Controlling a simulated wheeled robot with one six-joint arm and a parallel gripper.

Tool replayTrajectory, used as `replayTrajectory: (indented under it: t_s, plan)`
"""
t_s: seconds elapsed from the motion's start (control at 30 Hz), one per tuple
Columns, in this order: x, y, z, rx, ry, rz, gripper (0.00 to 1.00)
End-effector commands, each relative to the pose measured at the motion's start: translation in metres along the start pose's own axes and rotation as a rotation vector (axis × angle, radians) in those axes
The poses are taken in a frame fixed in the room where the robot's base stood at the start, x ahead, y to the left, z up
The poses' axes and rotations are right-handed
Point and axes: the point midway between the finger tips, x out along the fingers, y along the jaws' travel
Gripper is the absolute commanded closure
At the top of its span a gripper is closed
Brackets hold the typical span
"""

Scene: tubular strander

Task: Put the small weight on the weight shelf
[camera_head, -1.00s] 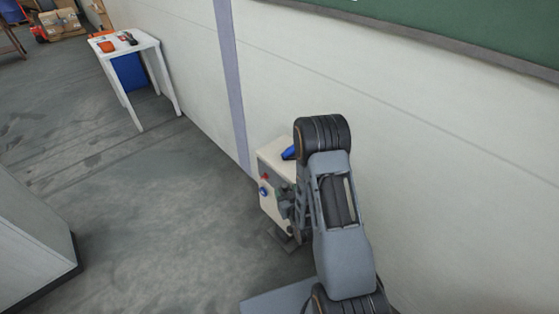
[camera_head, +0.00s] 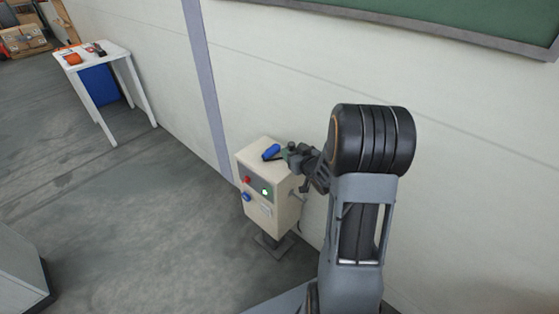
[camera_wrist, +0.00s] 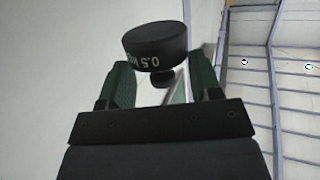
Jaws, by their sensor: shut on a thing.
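The small weight (camera_wrist: 156,42) is a black round disc with a narrower neck and white lettering that reads "0.5". In the wrist view it sits between the two green fingers of my gripper (camera_wrist: 163,79), which is shut on it. In the head view my gripper (camera_head: 291,152) is at the upper right edge of a cream control box, near a blue object on its top. I cannot make out the weight in the head view. No weight shelf can be made out in either view.
The control box (camera_head: 266,207) stands on a pedestal by the wall, with red and blue buttons and a lit green one. A blue object (camera_head: 271,151) lies on top. A white table (camera_head: 95,55) stands at the upper left. Open floor (camera_head: 150,215) lies left of the box.

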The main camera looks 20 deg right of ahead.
Motion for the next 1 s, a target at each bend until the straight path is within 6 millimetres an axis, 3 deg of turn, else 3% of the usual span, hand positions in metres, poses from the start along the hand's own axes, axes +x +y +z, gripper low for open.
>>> replayTrajectory:
  t_s: [0.13,0.4,0.7,1.0]
  plan:
    - [0.04,-0.003,0.008,-0.001,0.002,-0.003,0.83]
    - [0.079,-0.003,0.041,0.0,0.004,0.0,0.83]
    - [0.094,-0.003,0.052,-0.001,0.004,0.0,0.83]
    - [0.103,-0.003,0.083,-0.001,0.004,0.001,0.83]
